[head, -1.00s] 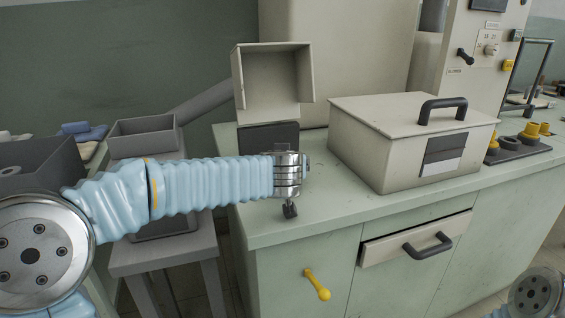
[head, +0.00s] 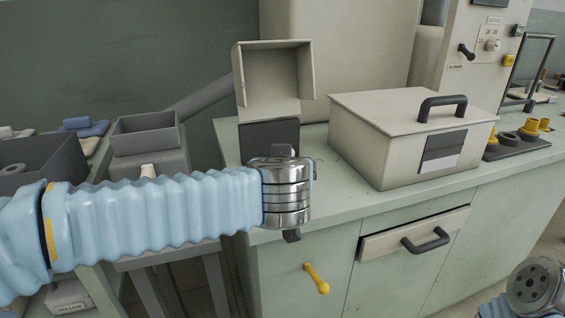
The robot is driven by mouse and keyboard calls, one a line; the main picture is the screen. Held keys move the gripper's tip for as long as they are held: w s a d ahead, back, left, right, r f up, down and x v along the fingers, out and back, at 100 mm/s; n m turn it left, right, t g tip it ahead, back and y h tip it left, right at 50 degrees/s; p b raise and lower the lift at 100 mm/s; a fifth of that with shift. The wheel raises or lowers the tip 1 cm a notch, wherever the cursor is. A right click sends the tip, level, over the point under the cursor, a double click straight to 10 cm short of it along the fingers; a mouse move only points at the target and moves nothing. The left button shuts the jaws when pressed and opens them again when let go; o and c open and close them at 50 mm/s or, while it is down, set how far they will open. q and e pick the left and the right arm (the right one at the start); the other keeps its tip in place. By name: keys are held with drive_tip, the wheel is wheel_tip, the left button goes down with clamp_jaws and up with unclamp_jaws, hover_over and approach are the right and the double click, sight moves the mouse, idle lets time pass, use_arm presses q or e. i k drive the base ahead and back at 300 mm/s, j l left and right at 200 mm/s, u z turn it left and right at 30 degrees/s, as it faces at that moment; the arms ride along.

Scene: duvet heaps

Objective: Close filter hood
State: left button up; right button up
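A pale, box-shaped hood (head: 273,75) with its open side facing me stands at the back left of the green bench; a grey duct meets it from the left. A dark panel (head: 268,138) is just below it. I take this to be the filter hood. My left gripper (head: 290,236) is at the end of the blue-sleeved arm, in front of the dark panel near the bench's front left edge. Its metal wrist hides most of the fingers, so its opening and any contact are unclear. My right arm shows at the lower right; its gripper is out of view.
A cream box (head: 400,140) with a black-handled lid sits closed on the bench (head: 345,200). A drawer (head: 415,235) below it stands slightly out. A yellow handle (head: 317,279) projects from the cabinet door. A grey open bin (head: 146,134) stands left. Yellow-topped parts (head: 530,130) are at right.

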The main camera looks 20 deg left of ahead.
sight(271, 78)
drive_tip(key=k+l, duration=0.2)
drive_tip(key=k, duration=0.3)
drive_tip(key=k+l, duration=0.2)
drive_tip(key=k, duration=0.25)
